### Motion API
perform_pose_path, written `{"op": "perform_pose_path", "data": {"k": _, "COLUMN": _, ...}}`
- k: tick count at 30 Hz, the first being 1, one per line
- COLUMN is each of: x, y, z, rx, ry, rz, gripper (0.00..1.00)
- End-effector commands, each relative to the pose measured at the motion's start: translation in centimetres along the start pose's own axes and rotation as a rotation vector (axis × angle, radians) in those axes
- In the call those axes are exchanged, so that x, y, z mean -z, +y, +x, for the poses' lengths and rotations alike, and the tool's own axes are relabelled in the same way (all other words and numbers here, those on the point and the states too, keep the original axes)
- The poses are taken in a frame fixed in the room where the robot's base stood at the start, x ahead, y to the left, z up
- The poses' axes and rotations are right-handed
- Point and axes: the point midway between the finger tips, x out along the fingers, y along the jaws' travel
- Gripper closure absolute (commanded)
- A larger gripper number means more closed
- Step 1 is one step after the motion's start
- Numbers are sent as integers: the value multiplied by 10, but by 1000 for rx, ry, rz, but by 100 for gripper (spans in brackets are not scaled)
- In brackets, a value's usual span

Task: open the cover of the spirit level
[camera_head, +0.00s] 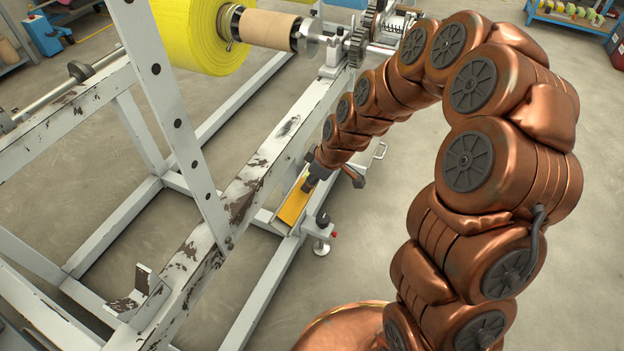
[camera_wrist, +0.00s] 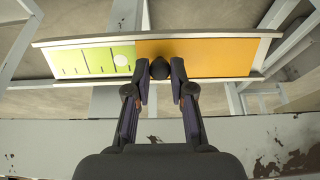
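The spirit level is a long pale-framed strip in the wrist view, with a green face (camera_wrist: 95,60) on the left bearing dark lines and a round white bubble. An orange cover (camera_wrist: 215,58) lies over its right part; the cover also shows in the head view (camera_head: 293,207). A dark round knob (camera_wrist: 159,68) stands at the cover's left end. In the head view my gripper (camera_head: 311,181) hides the strip's far end.
A white chipped-paint machine frame (camera_head: 250,185) runs beside the spirit level. A yellow roll (camera_head: 210,35) on a shaft and gears (camera_head: 357,45) stand at the back. A clamp with a red knob (camera_head: 323,228) sits near the cover's near end.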

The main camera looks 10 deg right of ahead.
Motion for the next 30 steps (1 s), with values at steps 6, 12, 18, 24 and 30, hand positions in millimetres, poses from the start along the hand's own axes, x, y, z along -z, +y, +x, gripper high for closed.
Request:
{"op": "perform_pose_path", "data": {"k": 6, "x": 0, "y": 1, "z": -1, "rx": -2, "ry": 1, "rz": 0, "gripper": 55}}
{"op": "perform_pose_path", "data": {"k": 12, "x": 0, "y": 0, "z": -1, "rx": -1, "ry": 0, "rz": 0, "gripper": 53}}
{"op": "perform_pose_path", "data": {"k": 18, "x": 0, "y": 1, "z": -4, "rx": -2, "ry": 1, "rz": 0, "gripper": 53}}
{"op": "perform_pose_path", "data": {"k": 24, "x": 0, "y": 1, "z": -23, "rx": -1, "ry": 1, "rz": 1, "gripper": 53}}
{"op": "perform_pose_path", "data": {"k": 30, "x": 1, "y": 1, "z": -53, "rx": -4, "ry": 2, "rz": -1, "gripper": 53}}
